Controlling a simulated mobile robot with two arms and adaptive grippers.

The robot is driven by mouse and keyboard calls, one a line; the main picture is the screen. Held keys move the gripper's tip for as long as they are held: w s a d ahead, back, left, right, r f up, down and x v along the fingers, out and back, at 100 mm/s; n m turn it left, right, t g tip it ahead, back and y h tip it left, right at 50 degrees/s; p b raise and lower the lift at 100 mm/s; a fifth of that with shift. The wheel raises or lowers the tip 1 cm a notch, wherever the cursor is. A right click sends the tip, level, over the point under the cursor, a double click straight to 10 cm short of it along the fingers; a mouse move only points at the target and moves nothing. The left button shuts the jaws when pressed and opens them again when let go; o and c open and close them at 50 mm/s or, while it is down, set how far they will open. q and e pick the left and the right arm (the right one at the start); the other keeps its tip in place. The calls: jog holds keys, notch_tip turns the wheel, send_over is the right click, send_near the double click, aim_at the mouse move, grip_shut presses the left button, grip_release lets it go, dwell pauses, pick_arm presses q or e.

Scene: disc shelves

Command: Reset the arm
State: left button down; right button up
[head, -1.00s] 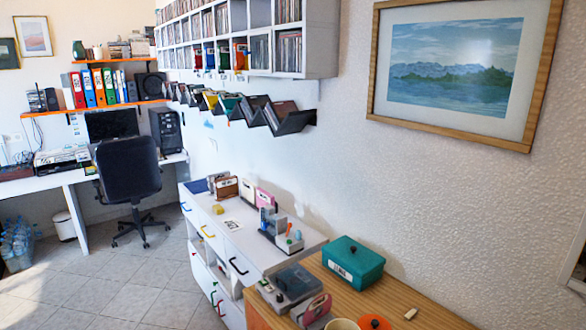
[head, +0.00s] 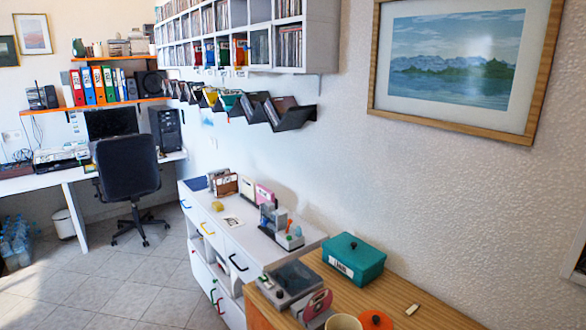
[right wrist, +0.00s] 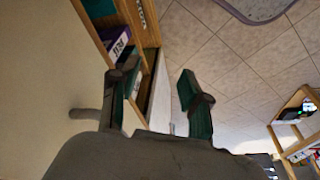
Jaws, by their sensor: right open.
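My right gripper (right wrist: 158,92) shows in the right wrist view with its two dark fingers spread apart and nothing between them. Tiled floor and a wooden shelf unit lie behind it. Neither gripper shows in the head view, and my left gripper is in no view.
In the right wrist view, a wooden shelf (right wrist: 90,30) holding labelled boxes stands close at the left, and another wooden rack (right wrist: 295,125) is at the right. The head view shows a white cabinet (head: 262,248), a wooden top with a teal box (head: 353,258), and an office chair (head: 127,170).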

jog(key=s+d+f+b, duration=0.1)
jog(key=s+f, duration=0.2)
jog(key=f, duration=0.5)
jog(key=s+f, duration=0.4)
jog(key=f, duration=0.4)
jog(key=s+d+f+g+b, duration=0.1)
jog(key=s+d+f, duration=0.1)
jog(key=s+f, duration=0.8)
jog(key=shift+s+d+g+b, duration=0.15)
jog(key=shift+s+g+b, duration=0.2)
jog(key=shift+s, duration=0.6)
